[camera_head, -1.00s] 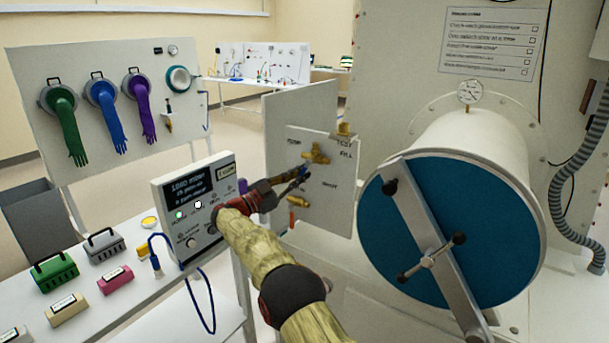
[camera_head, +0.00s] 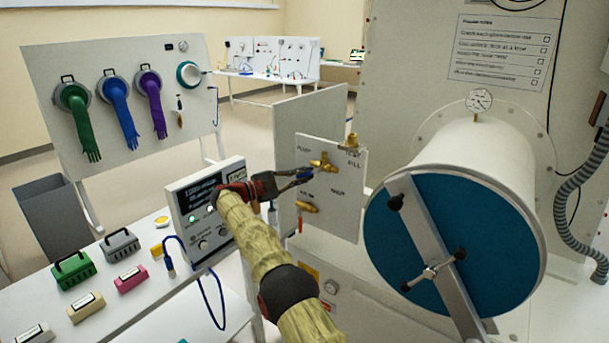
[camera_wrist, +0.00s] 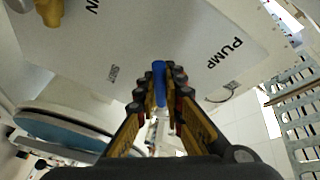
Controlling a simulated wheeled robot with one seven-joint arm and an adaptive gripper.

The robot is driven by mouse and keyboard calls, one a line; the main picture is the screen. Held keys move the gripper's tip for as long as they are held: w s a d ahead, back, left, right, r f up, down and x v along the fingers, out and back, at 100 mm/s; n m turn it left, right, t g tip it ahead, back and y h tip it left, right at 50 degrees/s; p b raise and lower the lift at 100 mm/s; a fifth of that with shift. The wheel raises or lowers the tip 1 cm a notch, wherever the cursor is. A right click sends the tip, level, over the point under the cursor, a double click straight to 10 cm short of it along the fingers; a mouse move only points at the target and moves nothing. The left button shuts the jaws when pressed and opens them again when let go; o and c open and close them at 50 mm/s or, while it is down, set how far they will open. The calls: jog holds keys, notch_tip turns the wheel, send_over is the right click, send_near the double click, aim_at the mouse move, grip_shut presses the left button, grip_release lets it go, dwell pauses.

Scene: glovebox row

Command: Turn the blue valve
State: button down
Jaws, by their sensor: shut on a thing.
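The blue valve's handle (camera_wrist: 159,72) stands between my gripper's fingers in the wrist view. My gripper (camera_head: 308,175) is shut on this handle in front of the white valve panel (camera_head: 345,195). In the head view the handle is mostly hidden by the fingers, with a bit of blue (camera_head: 303,174) showing. The brass valve body (camera_head: 322,162) sits just above and right of the fingertips. The word PUMP is printed on the panel near the gripper in the wrist view.
A second brass valve (camera_head: 307,207) with a red handle (camera_head: 300,225) is just below my gripper. A brass fitting (camera_head: 351,141) tops the panel. The display box (camera_head: 205,210) stands left, near my forearm. The round blue chamber door (camera_head: 400,245) with its metal bar is right.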

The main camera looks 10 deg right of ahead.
jog(key=shift+f, duration=0.15)
jog(key=c, duration=1.9)
grip_release()
